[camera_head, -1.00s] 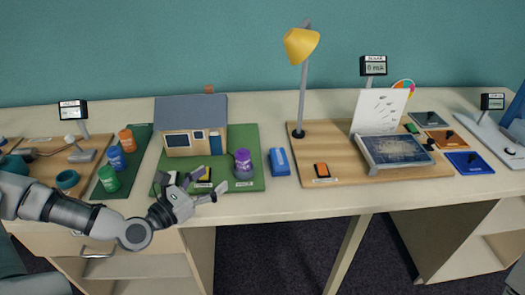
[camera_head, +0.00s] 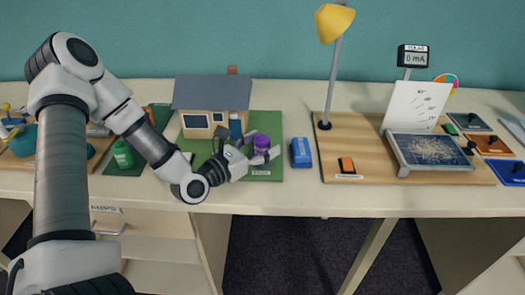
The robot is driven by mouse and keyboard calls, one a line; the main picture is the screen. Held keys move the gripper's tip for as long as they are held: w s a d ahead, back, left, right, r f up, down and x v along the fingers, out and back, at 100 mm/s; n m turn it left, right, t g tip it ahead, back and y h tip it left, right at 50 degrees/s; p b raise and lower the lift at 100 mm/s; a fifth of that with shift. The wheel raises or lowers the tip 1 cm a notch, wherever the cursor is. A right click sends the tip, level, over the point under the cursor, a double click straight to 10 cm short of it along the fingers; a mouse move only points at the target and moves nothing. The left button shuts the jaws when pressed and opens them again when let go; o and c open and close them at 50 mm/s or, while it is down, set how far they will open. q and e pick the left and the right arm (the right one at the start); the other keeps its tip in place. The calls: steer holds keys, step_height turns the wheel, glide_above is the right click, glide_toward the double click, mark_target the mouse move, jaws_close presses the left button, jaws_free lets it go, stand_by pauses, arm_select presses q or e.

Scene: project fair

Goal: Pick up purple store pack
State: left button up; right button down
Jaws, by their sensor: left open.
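The purple store pack (camera_head: 261,142) is a small rounded purple piece standing on the green mat (camera_head: 265,117), right of the model house (camera_head: 212,106). My left gripper (camera_head: 263,157) is open at the pack, with its fingers pointing right. The fingers overlap the lower part of the pack in the picture, and I cannot tell whether they touch it. The pack's lower part is partly hidden by the fingers. My right gripper is not in view.
A blue box (camera_head: 301,153) stands just right of the mat. Farther right, a wooden board (camera_head: 345,133) carries a yellow lamp (camera_head: 334,22) and a solar panel (camera_head: 428,150). The table front is clear.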

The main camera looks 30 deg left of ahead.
arm_select(q)
steer(key=shift+w, duration=0.2)
steer(key=shift+s, duration=0.1)
steer(key=c, duration=1.3)
steer(key=shift+r, duration=0.1)
